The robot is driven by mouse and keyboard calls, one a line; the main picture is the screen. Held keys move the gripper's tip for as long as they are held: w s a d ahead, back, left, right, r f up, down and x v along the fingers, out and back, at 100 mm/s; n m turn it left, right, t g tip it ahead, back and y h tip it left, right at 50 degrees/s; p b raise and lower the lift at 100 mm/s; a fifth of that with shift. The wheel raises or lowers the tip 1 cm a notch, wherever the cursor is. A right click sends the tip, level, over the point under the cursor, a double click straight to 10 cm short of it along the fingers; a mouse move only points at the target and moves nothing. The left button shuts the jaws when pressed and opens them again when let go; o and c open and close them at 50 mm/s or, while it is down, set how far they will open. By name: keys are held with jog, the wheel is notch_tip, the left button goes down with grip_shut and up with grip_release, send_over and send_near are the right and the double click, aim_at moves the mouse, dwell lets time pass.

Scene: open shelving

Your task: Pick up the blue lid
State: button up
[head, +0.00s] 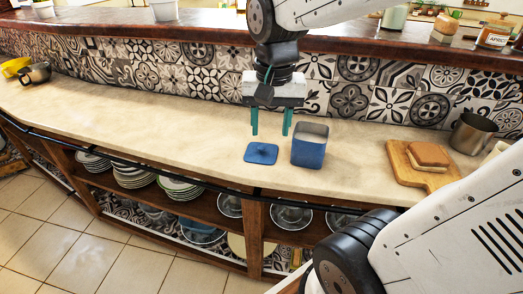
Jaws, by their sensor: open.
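The blue lid (261,153) lies flat on the pale counter, with a small knob on its top. A blue canister (309,146) stands upright just to the right of the lid, with its top open. My gripper (271,131) points down above and behind the lid, with its two green fingers spread apart and nothing between them. The fingertips appear apart from the lid and close to the canister's left side in the picture.
A wooden board (421,168) with a sandwich (428,154) lies to the right, near a metal pot (472,133). A tiled wall (190,70) closes off the back. The counter (150,126) left of the lid is clear. Stacked plates (132,174) sit on the shelf below.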

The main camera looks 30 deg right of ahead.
jog(key=w+d+f+m, duration=0.5)
jog(key=w+m, duration=0.1)
jog(key=w, duration=0.4)
jog(key=m, duration=0.5)
send_over(261, 147)
jog(key=shift+g, duration=0.4)
notch_tip(261, 147, down, 6)
jog(key=shift+d, duration=0.1)
jog(key=shift+w+d+f, duration=0.1)
jog(key=shift+w+f, duration=0.1)
jog(key=shift+f, duration=0.1)
jog(key=f, duration=0.7)
jog(key=shift+s+f, duration=0.2)
jog(key=shift+f, duration=0.05)
grip_shut()
